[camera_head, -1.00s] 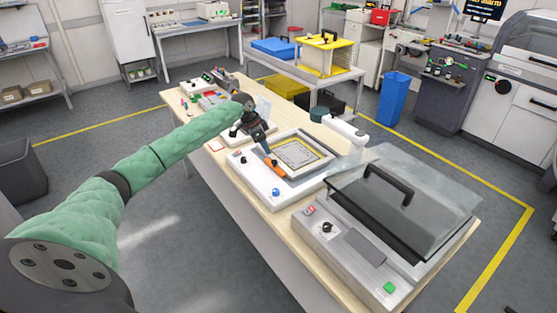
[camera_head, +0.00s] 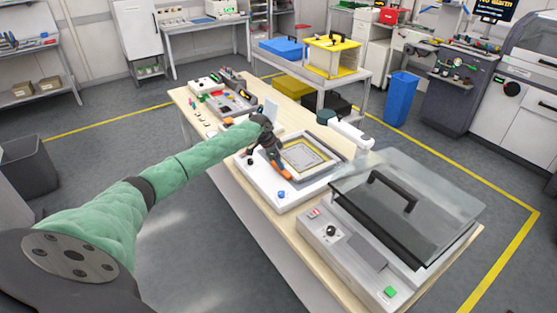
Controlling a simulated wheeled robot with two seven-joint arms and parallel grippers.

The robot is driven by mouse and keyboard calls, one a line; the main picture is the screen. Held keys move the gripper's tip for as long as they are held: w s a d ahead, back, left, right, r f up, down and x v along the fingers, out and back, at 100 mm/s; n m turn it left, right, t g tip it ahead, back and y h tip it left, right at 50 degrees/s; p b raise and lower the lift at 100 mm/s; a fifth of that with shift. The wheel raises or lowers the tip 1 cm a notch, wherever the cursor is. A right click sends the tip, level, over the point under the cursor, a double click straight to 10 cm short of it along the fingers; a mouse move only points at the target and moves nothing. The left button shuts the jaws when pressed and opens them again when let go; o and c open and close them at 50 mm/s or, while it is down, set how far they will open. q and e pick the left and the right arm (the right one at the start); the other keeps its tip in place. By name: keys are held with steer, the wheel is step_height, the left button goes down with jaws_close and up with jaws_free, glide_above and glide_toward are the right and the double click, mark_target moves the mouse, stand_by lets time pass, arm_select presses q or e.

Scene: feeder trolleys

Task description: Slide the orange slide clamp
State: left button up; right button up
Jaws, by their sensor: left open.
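The orange slide clamp (camera_head: 285,174) sits on the white stencil fixture (camera_head: 262,182), along the left side of its framed panel (camera_head: 310,154). My left gripper (camera_head: 276,162) is dark and comes down from the green-sleeved arm onto the far end of the clamp. Its fingers are open, and they hide that end. I cannot tell whether they touch the clamp. My right gripper is not in view.
A grey machine with a clear lid and black handle (camera_head: 392,188) stands at the near right of the table. A white device (camera_head: 345,130) is behind the fixture. Small parts and boxes (camera_head: 228,102) lie at the far left end.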

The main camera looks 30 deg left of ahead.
arm_select(q)
jaws_close()
steer(key=shift+s+a, duration=0.25)
steer(key=shift+s, duration=0.25)
steer(key=shift+s+a, duration=0.2)
steer(key=shift+s, duration=0.25)
steer(key=shift+s+a, duration=0.15)
steer(key=shift+s, duration=0.2)
steer(key=shift+f, duration=0.1)
steer(key=shift+s, duration=0.1)
steer(key=shift+c, duration=0.7)
jaws_free()
steer(key=shift+o, duration=0.7)
steer(key=shift+s+a, duration=0.1)
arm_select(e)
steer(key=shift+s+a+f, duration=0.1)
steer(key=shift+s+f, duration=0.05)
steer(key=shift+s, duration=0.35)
